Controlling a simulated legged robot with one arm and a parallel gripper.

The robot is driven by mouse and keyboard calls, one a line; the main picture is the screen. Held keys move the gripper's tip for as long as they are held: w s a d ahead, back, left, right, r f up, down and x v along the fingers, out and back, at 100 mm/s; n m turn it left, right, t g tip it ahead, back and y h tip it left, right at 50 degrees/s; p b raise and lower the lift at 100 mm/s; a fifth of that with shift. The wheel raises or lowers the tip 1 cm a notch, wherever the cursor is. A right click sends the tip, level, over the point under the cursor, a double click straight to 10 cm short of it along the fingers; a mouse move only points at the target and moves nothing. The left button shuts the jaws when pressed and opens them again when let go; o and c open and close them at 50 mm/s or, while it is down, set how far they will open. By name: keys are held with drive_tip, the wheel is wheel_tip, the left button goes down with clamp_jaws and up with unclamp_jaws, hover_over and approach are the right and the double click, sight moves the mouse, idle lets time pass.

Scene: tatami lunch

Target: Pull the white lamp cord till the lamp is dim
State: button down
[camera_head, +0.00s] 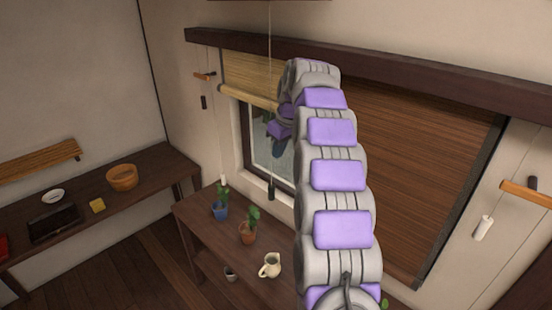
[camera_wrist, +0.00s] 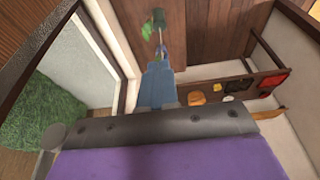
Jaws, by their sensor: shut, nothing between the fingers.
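A thin pale cord (camera_head: 270,60) hangs from the top edge of the head view, under a dark edge that may be part of a lamp. It ends in a dark pull (camera_head: 271,191) below my gripper. My gripper (camera_head: 279,148) is in front of the window, close to this cord. I cannot tell whether they touch. In the wrist view, my fingers (camera_wrist: 158,66) are shut with nothing between them. A thin pale line (camera_wrist: 161,48) shows just beyond the fingertips. The lamp's light is not visible.
A low table holds a blue-potted plant (camera_head: 220,208), a terracotta-potted plant (camera_head: 248,232) and a cream jug (camera_head: 270,266). Other cords hang beside the blind, with a white pull (camera_head: 223,181) at left and another white pull (camera_head: 483,228) at right.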

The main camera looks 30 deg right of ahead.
sight(273, 187)
drive_tip(key=x, duration=1.1)
drive_tip(key=shift+s+f, duration=0.2)
drive_tip(key=shift+s, duration=0.1)
drive_tip(key=shift+f, duration=0.6)
wheel_tip(273, 187, down, 4)
drive_tip(key=shift+b, duration=0.55)
drive_tip(key=shift+s+f, duration=0.1)
drive_tip(key=shift+f, duration=0.05)
